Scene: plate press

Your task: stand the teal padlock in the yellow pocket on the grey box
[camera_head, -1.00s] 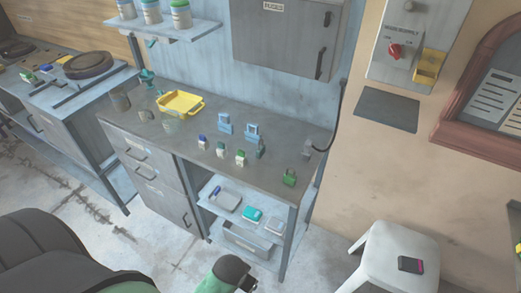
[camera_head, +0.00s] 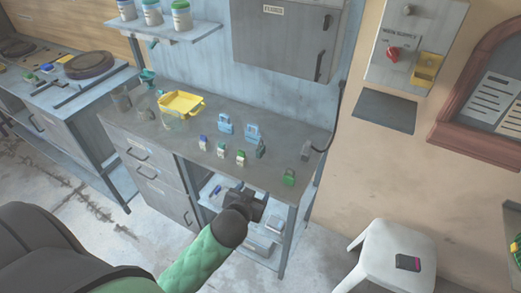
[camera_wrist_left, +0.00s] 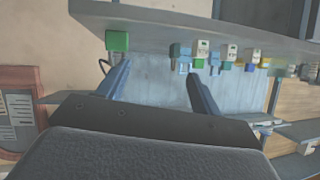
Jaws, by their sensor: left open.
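A dark teal-looking padlock (camera_head: 261,149) stands on the workbench, right of several small padlocks; its exact colour is hard to tell. The yellow pocket (camera_head: 427,67) is on the grey box (camera_head: 404,36) on the wall, beside a red knob; it looks empty. My left gripper (camera_head: 260,204) is in front of the bench, below the edge of its top, by the lower shelf. In the left wrist view its fingers (camera_wrist_left: 160,86) are apart with nothing between them. The right gripper is not in view.
A green padlock (camera_head: 289,177) stands near the front right of the bench top (camera_head: 195,167). Light blue padlocks (camera_head: 225,124) stand towards the back. A yellow tray (camera_head: 181,103) sits at the left. A white stool (camera_head: 385,247) stands at right.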

